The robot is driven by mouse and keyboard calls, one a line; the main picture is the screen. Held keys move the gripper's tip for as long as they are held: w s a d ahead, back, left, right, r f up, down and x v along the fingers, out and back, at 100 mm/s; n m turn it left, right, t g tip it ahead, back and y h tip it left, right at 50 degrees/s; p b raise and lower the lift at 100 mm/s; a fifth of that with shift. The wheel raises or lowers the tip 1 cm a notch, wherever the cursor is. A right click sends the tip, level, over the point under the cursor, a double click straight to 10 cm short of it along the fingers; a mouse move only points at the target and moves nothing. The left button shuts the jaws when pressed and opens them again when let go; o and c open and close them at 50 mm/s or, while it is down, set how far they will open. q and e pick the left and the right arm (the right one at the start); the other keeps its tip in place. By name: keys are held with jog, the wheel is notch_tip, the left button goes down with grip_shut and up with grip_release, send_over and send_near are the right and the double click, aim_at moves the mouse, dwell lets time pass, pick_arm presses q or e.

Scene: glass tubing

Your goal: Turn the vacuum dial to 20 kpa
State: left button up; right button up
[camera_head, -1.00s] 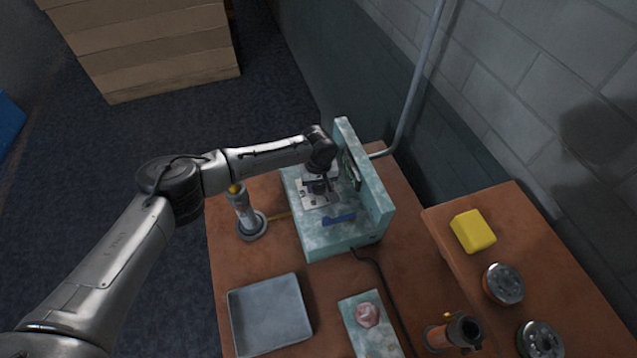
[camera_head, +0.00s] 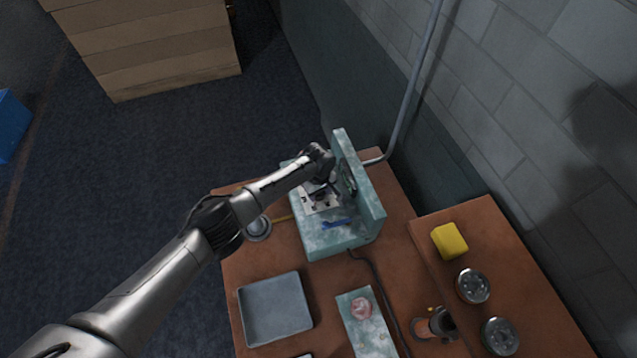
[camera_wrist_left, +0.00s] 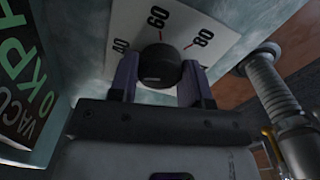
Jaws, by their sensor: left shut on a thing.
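The vacuum dial's black knob (camera_wrist_left: 160,66) shows in the left wrist view, in front of a white scale plate (camera_wrist_left: 205,28) marked 40, 60 and 80 with red ticks. My left gripper (camera_wrist_left: 159,80) is shut on the knob, one finger on each side. I cannot tell which mark the knob points to. In the head view the scale plate (camera_head: 326,207) lies on the teal bench unit (camera_head: 338,240), and my left gripper (camera_head: 320,188) is over it, hiding the knob. My right gripper is not in view.
A dark sign (camera_wrist_left: 20,75) reading partly "VACU" and "0 KPA" stands close beside the gripper. A grey tray (camera_head: 275,308), a yellow block (camera_head: 449,241) and round gauges (camera_head: 472,286) lie nearer. A metal cylinder (camera_wrist_left: 275,85) stands to the right in the wrist view.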

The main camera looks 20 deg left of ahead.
pick_arm(q)
jog(key=n+p, duration=0.2)
jog(key=n, duration=0.1)
jog(key=shift+d+r+n, duration=0.1)
jog(key=shift+r+n, duration=0.1)
jog(key=shift+n, duration=0.1)
jog(key=shift+n+p, duration=0.8)
jog(key=shift+n, duration=1.1)
jog(key=shift+w, duration=0.1)
jog(key=o, duration=0.9)
jog(key=shift+f, duration=0.15)
notch_tip(320, 180, up, 6)
jog(key=p, duration=0.3)
jog(key=shift+r+p, duration=0.25)
jog(key=shift+p, duration=0.15)
jog(key=shift+r+p, duration=0.35)
jog(key=shift+r, duration=3.3)
